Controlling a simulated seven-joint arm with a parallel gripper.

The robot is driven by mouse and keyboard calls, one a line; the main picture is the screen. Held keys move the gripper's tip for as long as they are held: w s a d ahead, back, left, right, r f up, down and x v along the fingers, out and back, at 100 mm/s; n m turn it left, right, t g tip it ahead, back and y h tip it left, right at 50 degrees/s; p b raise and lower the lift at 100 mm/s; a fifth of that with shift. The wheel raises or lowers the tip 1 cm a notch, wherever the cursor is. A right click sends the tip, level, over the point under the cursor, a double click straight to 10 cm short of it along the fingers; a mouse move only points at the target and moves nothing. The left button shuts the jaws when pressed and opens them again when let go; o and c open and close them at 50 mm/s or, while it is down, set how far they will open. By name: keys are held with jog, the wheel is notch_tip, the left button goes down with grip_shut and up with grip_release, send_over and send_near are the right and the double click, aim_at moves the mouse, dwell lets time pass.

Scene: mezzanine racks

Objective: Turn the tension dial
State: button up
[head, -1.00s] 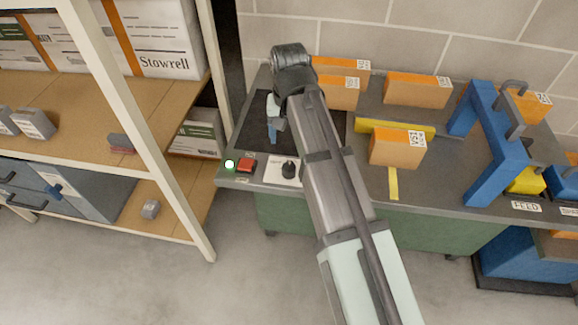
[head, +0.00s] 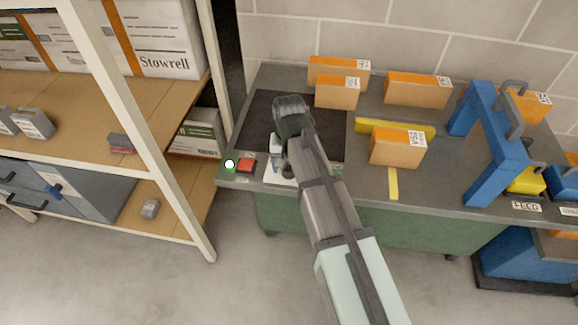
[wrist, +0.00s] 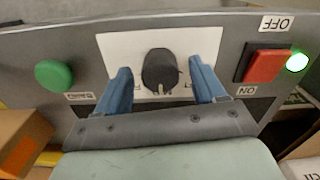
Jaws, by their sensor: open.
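The tension dial is a black round knob (wrist: 160,72) on a white plate (wrist: 112,48) in the wrist view. It also shows as a dark knob (head: 287,172) near the bench's front edge in the head view, partly covered by my arm. My gripper (wrist: 160,66) is open, with one blue finger on each side of the dial. Gaps show between the fingers and the knob, so they look apart from it. In the head view my gripper (head: 277,152) points down at the plate.
A red switch (wrist: 265,66) with ON and OFF labels and a lit green lamp (wrist: 297,62) sit beside the plate. A green button (wrist: 54,75) is on the other side. Orange-topped boxes (head: 396,148) and a blue frame (head: 497,145) stand right on the bench; a shelf rack (head: 150,120) stands left.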

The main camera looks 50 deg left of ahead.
jog(key=shift+f, duration=0.45)
jog(key=shift+c, duration=0.2)
jog(key=c, duration=1)
jog(key=shift+c, duration=0.2)
jog(key=shift+n, duration=0.4)
jog(key=n, duration=0.5)
jog(key=shift+n, duration=0.3)
jog(key=n, duration=0.5)
jog(key=shift+n, duration=0.3)
